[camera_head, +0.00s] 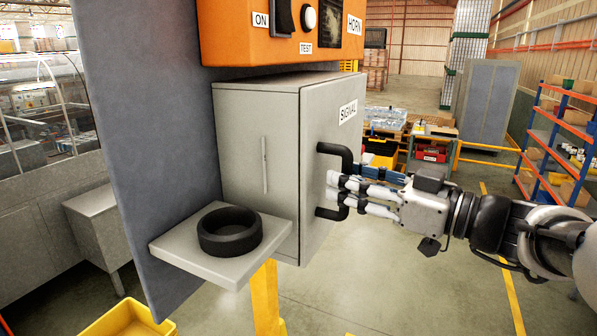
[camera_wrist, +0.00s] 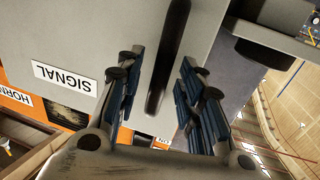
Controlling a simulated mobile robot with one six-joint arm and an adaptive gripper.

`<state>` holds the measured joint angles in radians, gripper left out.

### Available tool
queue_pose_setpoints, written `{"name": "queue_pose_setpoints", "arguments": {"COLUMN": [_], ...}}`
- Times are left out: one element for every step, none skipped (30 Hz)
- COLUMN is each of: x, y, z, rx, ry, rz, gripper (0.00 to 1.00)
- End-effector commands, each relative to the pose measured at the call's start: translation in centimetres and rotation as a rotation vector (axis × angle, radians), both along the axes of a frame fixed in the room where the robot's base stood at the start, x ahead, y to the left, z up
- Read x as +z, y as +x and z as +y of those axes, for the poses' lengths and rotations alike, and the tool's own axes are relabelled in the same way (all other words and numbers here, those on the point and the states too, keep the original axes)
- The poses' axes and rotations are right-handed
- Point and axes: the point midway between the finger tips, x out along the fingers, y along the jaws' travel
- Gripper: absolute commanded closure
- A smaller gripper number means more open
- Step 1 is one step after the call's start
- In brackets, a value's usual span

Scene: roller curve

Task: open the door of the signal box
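The grey signal box (camera_head: 243,140) is mounted on a grey upright panel. Its door (camera_head: 318,120), labelled SIGNAL, faces right and looks shut against the box. A black bar handle (camera_head: 340,152) stands out from the door; its middle is partly hidden by my fingers. My gripper (camera_head: 338,190) reaches in from the right at the handle. In the wrist view, my gripper (camera_wrist: 158,65) is open, with one finger pair on each side of the black handle (camera_wrist: 166,60) and a gap visible on both sides. The SIGNAL label (camera_wrist: 64,78) shows left of the fingers.
An orange control box (camera_head: 230,40) sits directly above the signal box. A small shelf (camera_head: 180,247) with a black ring (camera_head: 230,230) juts out below it. A yellow bin (camera_head: 125,320) is on the floor at lower left. The floor right of the door is mostly clear.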

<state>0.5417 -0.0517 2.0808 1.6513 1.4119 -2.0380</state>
Motion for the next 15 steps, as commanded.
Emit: {"name": "queue_pose_setpoints", "arguments": {"x": [0.07, 0.04, 0.01, -0.01, -0.04, -0.06, -0.07, -0.08, -0.09, -0.10, -0.10, -0.10, -0.10, -0.09, -0.09], "y": [0.31, 0.42, 0.57, 0.65, 0.72, 0.78, 0.80, 0.82, 0.81, 0.81, 0.80, 0.80, 0.80, 0.80, 0.79], "z": [0.42, 0.60, 0.75, 0.82, 0.87, 0.91, 0.92, 0.93, 0.92, 0.92, 0.92, 0.91, 0.91, 0.91, 0.90], "rx": [0.002, 0.002, 0.002, 0.001, 0.000, 0.000, -0.001, -0.001, -0.001, -0.001, -0.001, -0.001, -0.001, -0.001, -0.001], "ry": [0.000, -0.001, -0.001, -0.001, -0.002, -0.002, -0.002, -0.002, -0.002, -0.002, -0.001, -0.001, -0.001, -0.001, -0.001], "rz": [0.001, 0.001, 0.001, 0.001, 0.001, 0.001, 0.001, 0.001, 0.001, 0.001, 0.001, 0.001, 0.001, 0.001, 0.001], "gripper": [0.65, 0.65, 0.65, 0.65, 0.65, 0.65, 0.65, 0.65, 0.65, 0.65, 0.65, 0.65, 0.65, 0.67, 0.70]}}
